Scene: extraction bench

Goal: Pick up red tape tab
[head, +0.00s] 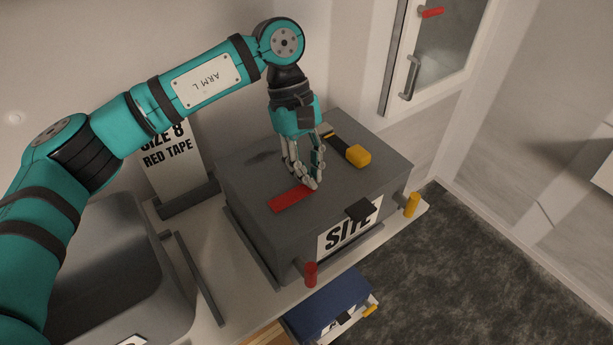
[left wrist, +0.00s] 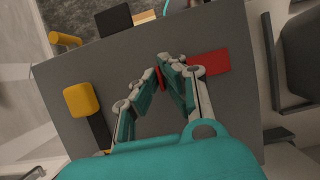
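A flat red tape strip (head: 287,199) lies on the lid of a grey box (head: 250,172); it also shows in the left wrist view (left wrist: 211,62). A narrow red tab (left wrist: 160,78) stands at its end between my left fingers. My left gripper (head: 314,184) points down at the lid, at the strip's right end in the head view. In the left wrist view its fingertips (left wrist: 160,72) are close together, with the red tab between them and seemingly touching both. The fingers hide part of the tab. My right gripper is not in view.
A yellow tab (head: 358,155) on a black strap lies on the same lid. A "RED TAPE" sign (head: 172,170) and grey bin (head: 115,265) are left; a blue box (head: 328,303) is below.

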